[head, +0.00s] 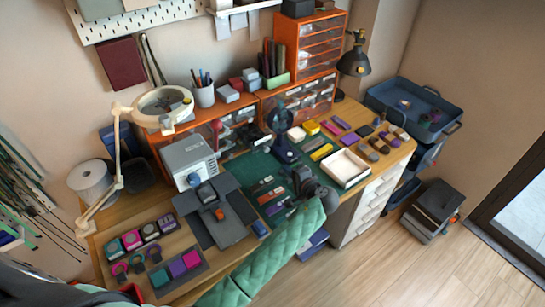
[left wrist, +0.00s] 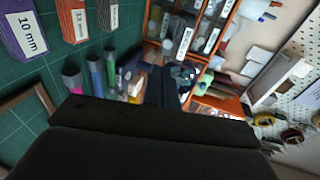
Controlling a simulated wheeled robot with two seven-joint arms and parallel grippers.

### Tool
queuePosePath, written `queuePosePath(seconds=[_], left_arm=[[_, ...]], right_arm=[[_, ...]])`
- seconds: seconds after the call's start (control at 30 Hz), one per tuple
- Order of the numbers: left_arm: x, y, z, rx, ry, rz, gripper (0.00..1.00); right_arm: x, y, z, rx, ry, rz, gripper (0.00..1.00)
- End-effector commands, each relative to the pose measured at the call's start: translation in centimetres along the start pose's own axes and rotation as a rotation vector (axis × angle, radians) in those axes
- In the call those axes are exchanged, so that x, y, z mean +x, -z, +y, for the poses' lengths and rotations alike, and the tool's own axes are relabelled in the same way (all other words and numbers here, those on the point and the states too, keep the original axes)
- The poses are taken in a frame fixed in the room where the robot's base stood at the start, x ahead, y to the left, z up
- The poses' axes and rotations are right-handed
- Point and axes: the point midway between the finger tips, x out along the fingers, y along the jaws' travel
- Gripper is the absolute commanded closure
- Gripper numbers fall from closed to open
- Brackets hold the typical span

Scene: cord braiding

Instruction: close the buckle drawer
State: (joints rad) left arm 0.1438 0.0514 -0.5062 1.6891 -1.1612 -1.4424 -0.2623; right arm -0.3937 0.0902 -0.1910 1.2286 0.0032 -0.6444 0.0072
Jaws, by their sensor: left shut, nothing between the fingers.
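The small-parts cabinets with orange frames and clear drawers stand along the wall: a lower left one (head: 232,124), a lower right one (head: 303,101) and an upper one (head: 320,45). I cannot tell which is the buckle drawer, or how far any drawer stands out. What looks like my left gripper (head: 302,187) is dark grey, low over the front of the green mat, apart from the cabinets. It is shut and empty. In the left wrist view a dark body fills the bottom, and the clear drawers (left wrist: 188,35) show beyond. My right gripper is not in view.
A dark blue stand (head: 283,150) rises between mat and cabinets. A cream tray (head: 346,167) and several small coloured pieces lie at right. A lamp (head: 354,62) stands behind.

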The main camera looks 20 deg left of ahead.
Motion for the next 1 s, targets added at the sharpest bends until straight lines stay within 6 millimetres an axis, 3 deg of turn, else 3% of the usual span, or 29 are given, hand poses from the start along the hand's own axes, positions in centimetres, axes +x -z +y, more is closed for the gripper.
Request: queuePosePath(seconds=[0.1,0.5,0.73,1.0], left_arm=[[2.4,0.0,0.3,0.001,0.003,0.0,1.0],[8.8,0.0,-0.3,0.0,0.002,-0.001,1.0],[10.8,0.0,-1.0,0.0,0.0,0.001,1.0],[11.2,0.0,-1.2,0.0,0.0,0.001,1.0]], right_arm=[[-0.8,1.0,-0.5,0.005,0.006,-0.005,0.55],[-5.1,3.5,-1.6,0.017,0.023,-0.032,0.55],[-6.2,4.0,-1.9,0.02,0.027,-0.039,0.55],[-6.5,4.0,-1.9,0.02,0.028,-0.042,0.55]])
